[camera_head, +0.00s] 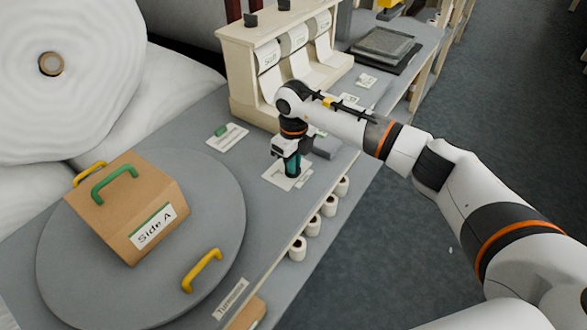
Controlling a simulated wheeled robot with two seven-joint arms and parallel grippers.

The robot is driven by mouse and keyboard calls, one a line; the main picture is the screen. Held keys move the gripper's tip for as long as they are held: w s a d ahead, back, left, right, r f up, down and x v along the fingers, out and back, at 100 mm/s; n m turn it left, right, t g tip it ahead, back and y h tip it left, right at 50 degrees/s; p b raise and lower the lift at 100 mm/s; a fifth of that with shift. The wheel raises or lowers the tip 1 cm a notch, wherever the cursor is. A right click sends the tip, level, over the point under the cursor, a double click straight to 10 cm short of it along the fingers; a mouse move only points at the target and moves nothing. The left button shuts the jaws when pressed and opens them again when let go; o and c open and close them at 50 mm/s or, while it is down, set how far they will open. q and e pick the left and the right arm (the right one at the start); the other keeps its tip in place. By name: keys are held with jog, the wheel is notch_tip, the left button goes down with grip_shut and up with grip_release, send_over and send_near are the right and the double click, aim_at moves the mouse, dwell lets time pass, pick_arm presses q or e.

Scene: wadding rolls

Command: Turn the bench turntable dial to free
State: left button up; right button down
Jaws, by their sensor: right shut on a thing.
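My right gripper (292,174) points down over a white card (272,173) near the bench's front edge. Its jaws are shut on the dial there, which the fingers mostly hide; I cannot read its setting. The round grey turntable (215,225) lies to the left. A brown box (122,222) marked "Side A", with a green handle on top, stands on it. A yellow handle (202,270) is fixed near the turntable's front rim. My left gripper is not in view.
Another card with a green piece (221,131) lies behind the turntable. A grey block (326,147) sits close right of my gripper. A cream roll dispenser (240,85) stands behind. Several small white rolls (313,225) line the bench's front. A large white roll (90,100) is at back left.

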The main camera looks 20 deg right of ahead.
jog(key=n+b, duration=0.4)
jog(key=n, duration=0.1)
jog(key=shift+w+f+n, duration=0.1)
jog(key=shift+w+n, duration=0.05)
jog(key=shift+n, duration=0.15)
jog(key=shift+n+b, duration=1.15)
jog(key=shift+n, duration=0.45)
jog(key=shift+r, duration=0.2)
jog(key=c, duration=1.5)
grip_release()
jog(key=shift+o, duration=0.2)
notch_tip(320, 180, up, 12)
jog(key=b, duration=0.1)
